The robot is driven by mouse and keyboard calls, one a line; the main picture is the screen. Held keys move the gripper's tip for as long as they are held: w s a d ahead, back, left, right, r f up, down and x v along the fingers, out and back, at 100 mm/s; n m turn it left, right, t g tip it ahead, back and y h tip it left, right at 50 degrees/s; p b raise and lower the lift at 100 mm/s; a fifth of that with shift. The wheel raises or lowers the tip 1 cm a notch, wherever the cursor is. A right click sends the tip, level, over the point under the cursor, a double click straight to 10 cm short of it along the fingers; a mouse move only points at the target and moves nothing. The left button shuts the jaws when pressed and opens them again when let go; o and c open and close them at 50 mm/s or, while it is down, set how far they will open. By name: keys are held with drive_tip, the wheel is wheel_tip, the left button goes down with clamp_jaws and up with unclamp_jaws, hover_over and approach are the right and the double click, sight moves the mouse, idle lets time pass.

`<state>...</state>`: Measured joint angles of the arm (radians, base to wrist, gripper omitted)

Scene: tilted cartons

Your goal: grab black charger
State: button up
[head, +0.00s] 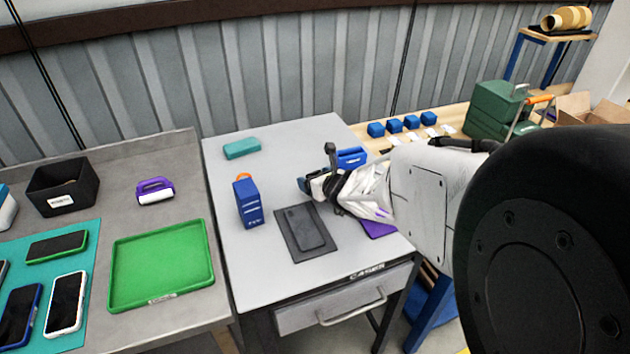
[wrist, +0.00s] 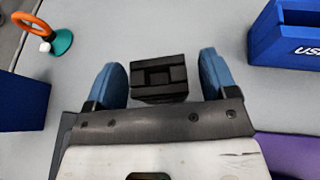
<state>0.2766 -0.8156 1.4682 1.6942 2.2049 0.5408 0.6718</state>
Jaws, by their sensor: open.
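The black charger (wrist: 160,76), a small dark block with a ridged face, sits on the light grey tabletop in the wrist view. My gripper (wrist: 161,82) is open, with one blue fingertip to the left of the charger and one to the right. A narrow gap shows on each side of the block. In the head view my gripper (head: 312,184) is low over the middle of the grey table. The charger is hard to make out there among the dark gripper parts.
A blue carton (head: 248,203) stands left of my gripper, and an open blue box (head: 350,157) is behind it. A dark mat (head: 290,243) with a phone (head: 306,228) lies in front. A purple item (head: 378,229) lies under my arm.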

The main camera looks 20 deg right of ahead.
drive_tip(key=c, duration=1)
drive_tip(key=shift+r, duration=0.15)
drive_tip(key=shift+r, duration=1.5)
drive_tip(key=shift+s+r, duration=0.15)
drive_tip(key=shift+s, duration=0.1)
drive_tip(key=s, duration=0.5)
drive_tip(key=s+a+r, duration=0.1)
drive_tip(key=s, duration=0.4)
drive_tip(key=s+a, duration=0.1)
drive_tip(key=s, duration=0.4)
drive_tip(key=shift+s+a+r, duration=0.15)
drive_tip(key=shift+a+r, duration=0.1)
